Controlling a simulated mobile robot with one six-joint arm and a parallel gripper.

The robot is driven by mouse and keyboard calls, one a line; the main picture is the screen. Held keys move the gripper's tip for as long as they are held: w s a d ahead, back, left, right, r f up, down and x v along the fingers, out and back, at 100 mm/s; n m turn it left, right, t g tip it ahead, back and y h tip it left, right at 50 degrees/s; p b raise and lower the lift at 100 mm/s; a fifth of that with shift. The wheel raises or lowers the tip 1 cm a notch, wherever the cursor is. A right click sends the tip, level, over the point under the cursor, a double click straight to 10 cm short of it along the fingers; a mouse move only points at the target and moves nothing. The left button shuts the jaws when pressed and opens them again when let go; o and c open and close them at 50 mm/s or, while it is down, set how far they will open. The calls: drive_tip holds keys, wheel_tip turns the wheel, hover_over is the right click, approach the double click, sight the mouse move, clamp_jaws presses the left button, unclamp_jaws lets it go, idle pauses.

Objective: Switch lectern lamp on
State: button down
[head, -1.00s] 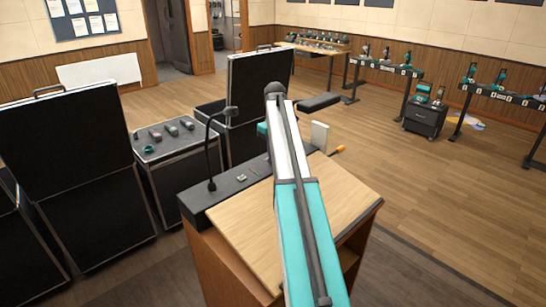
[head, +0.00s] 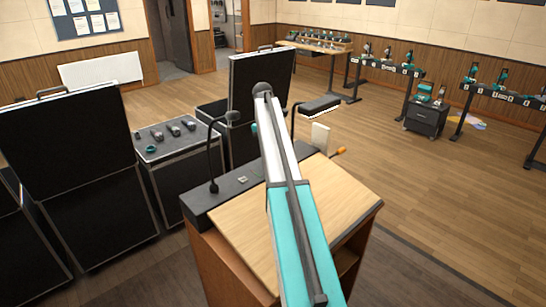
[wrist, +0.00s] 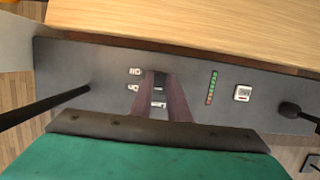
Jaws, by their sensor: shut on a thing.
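The lectern (head: 325,195) has a pale wooden top and a dark control panel (head: 205,207) along its far edge. The panel fills the middle of the wrist view (wrist: 270,78). The lectern lamp (head: 318,106) is a black bar head on a thin stem above the panel's right end. A row of white specks shows along its lower edge. My gripper (wrist: 160,84) points at the panel, its two dark fingers close together on a small control between white markings (wrist: 135,72). The fingers hide most of that control. In the head view my arm hides the gripper.
A gooseneck microphone (head: 212,150) stands on the panel, left of my arm. In the wrist view a level meter (wrist: 212,88) and a white button (wrist: 243,93) lie right of the fingers. Black cases (head: 75,145) stand left of the lectern. Open floor (head: 440,190) lies right.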

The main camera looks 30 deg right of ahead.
drive_tip(key=c, duration=1.7)
unclamp_jaws()
drive_tip(key=shift+b+v, duration=0.6)
drive_tip(key=shift+v, duration=0.4)
drive_tip(key=shift+p+v, duration=1.95)
drive_tip(key=shift+v, duration=0.8)
drive_tip(key=shift+a+f+b, duration=0.15)
drive_tip(key=shift+b, duration=0.6)
